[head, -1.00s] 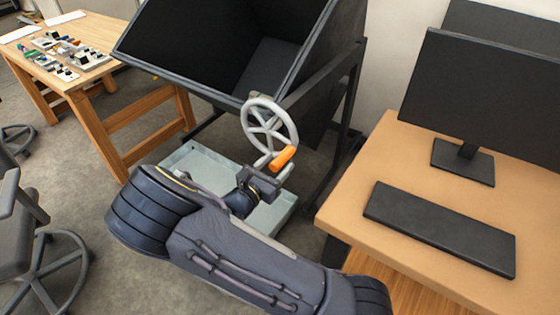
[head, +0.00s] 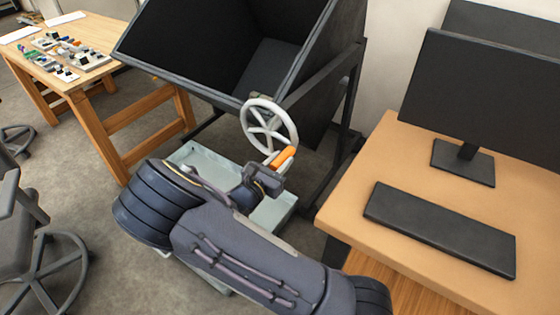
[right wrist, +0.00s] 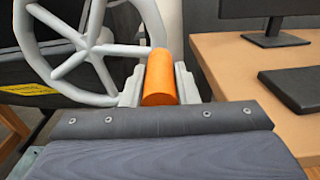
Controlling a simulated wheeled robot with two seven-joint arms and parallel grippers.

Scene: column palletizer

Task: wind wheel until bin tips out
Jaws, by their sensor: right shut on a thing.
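The wheel (head: 268,125) is light grey with spokes and sits at the front of the dark bin (head: 262,72). It also shows large in the right wrist view (right wrist: 72,62). Its orange handle (head: 284,157) sticks out at the wheel's lower right. My right gripper (head: 279,166) is shut on the orange handle; in the right wrist view the handle (right wrist: 160,78) stands between the two grey fingers. The bin hangs in a dark frame and is tilted, with its open mouth towards me. My left gripper is not in view.
A pale grey tray (head: 285,205) lies on the floor below the bin, partly hidden by my right arm. A desk with a monitor (head: 485,95) and keyboard (head: 440,228) stands close at right. A wooden table (head: 100,100) stands at left, chairs (head: 40,240) at the left edge.

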